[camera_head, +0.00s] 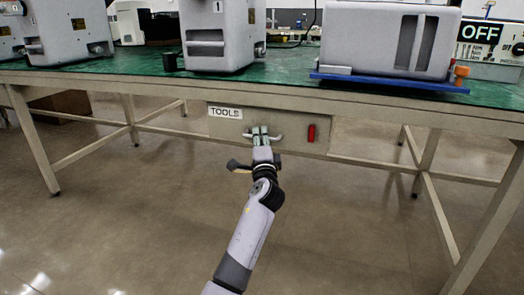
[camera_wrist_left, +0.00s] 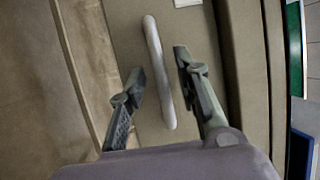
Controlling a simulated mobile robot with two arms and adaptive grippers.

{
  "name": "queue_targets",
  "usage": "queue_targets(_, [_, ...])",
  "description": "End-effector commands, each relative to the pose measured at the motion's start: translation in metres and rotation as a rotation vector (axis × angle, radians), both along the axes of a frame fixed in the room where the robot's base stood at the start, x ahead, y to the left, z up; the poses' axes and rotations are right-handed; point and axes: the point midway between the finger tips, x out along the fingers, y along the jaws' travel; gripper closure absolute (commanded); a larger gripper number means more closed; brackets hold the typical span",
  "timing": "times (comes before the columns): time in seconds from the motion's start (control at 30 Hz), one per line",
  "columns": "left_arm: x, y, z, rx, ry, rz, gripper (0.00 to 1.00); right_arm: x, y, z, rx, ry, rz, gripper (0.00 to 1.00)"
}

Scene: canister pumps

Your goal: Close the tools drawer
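The tools drawer (camera_head: 228,128) is under the front edge of the green-topped bench, with a white TOOLS label (camera_head: 226,112) and a pale bar handle (camera_head: 278,137). In the head view I cannot tell how far it stands out. The wrist view shows the drawer front (camera_wrist_left: 125,35) with a dark strip between it and the bench edge. My left gripper (camera_head: 260,132) is at the handle. In the left wrist view its fingers (camera_wrist_left: 160,68) are apart, one on each side of the handle (camera_wrist_left: 154,60), with visible gaps. My right gripper is not in view.
A red part (camera_head: 311,133) sits on the drawer front to the right of the handle. Grey pump housings (camera_head: 218,35) and a blue tray (camera_head: 390,82) stand on the bench (camera_head: 285,68).

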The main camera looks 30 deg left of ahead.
Motion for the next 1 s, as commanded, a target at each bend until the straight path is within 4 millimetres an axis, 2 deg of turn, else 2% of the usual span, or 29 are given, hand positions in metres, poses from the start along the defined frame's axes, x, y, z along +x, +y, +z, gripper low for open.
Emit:
queue_targets(0.3, [-0.053,-0.04,-0.014,-0.002,0.002,-0.002,0.7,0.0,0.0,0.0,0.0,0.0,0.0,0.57])
queue_targets(0.5, [-0.077,-0.057,-0.018,-0.001,0.0,-0.002,0.7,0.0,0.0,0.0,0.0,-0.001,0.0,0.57])
queue_targets(0.7, [-0.086,-0.063,-0.019,-0.001,-0.001,0.0,0.7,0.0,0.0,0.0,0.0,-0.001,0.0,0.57])
queue_targets(1.0, [-0.085,-0.063,-0.019,-0.001,-0.001,-0.001,0.7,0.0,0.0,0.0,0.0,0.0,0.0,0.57])
